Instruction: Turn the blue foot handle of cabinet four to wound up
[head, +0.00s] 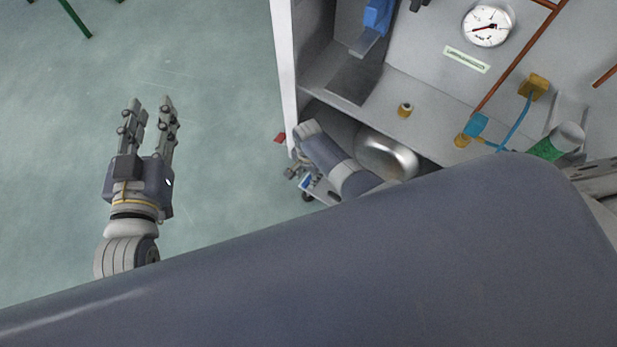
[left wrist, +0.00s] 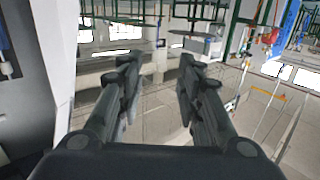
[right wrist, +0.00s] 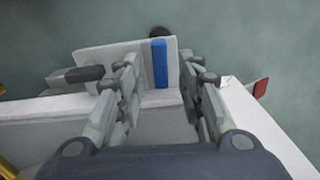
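A small blue bar, apparently the blue foot handle (right wrist: 160,63), stands on a light grey plate in the right wrist view. It shows between my right gripper's fingers (right wrist: 163,72), which are open and spread to either side. I cannot tell whether they touch it. In the head view a small blue patch (head: 305,181) shows low at the cabinet's left corner, beside my right gripper (head: 296,173), which is small and partly hidden there. My left gripper (head: 151,105) is open and empty over the floor, left of the cabinet; its open fingers also show in the left wrist view (left wrist: 160,65).
The open grey cabinet (head: 283,70) holds a gauge (head: 487,25), another blue part (head: 378,16), a metal dome (head: 386,156) and copper pipes. My large arm link covers the lower head view. A red piece (head: 280,138) sits by the cabinet's edge. Floor at left is clear.

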